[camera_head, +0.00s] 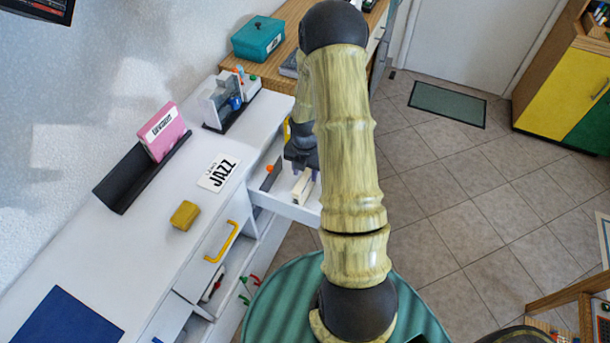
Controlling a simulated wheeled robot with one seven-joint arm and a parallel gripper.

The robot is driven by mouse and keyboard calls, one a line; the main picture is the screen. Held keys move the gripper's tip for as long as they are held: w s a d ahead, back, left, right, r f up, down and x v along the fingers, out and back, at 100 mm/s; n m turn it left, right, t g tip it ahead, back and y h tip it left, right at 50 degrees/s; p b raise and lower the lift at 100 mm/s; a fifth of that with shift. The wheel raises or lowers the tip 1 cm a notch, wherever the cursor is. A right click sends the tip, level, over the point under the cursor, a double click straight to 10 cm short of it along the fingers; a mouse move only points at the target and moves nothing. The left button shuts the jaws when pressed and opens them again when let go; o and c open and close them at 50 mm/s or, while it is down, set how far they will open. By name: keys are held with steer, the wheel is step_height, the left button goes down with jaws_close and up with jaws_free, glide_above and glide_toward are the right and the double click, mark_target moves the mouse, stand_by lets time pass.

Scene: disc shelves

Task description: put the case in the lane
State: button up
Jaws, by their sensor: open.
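A cream, narrow case-like object (303,187) stands in the open white drawer (298,211). My gripper (301,165) is open just above it, partly hidden by my arm; I cannot tell whether they touch. A pink case (163,131) with a white label stands upright, slightly tilted, in a long black holder (124,183) on the white counter. The holder's near-left part is empty. A white card reading JAZZ (219,173) lies beside the holder. Which case or lane the task means is not clear from this view.
A yellow block (185,215) and a dark blue mat (70,322) lie on the counter. A second black stand (231,105) holds clear and blue items. A teal box (258,38) sits on the wooden top behind. Tiled floor is open on the right.

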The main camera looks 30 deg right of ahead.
step_height(320, 180, up, 10)
steer(key=shift+f, duration=0.2)
stand_by(0.5)
steer(key=s+a+r+m+t, duration=0.1)
steer(key=s+a+r+m, duration=0.4)
steer(key=m, duration=0.7)
steer(key=s+a+r+m+t, duration=0.1)
steer(key=s+a+r+m, duration=0.5)
steer(key=m, duration=0.7)
steer(key=s+a, duration=0.1)
steer(key=a, duration=0.1)
steer(key=shift+s+a+m+t, duration=0.25)
steer(key=shift+a+m+t, duration=0.05)
steer(key=shift+w, duration=0.1)
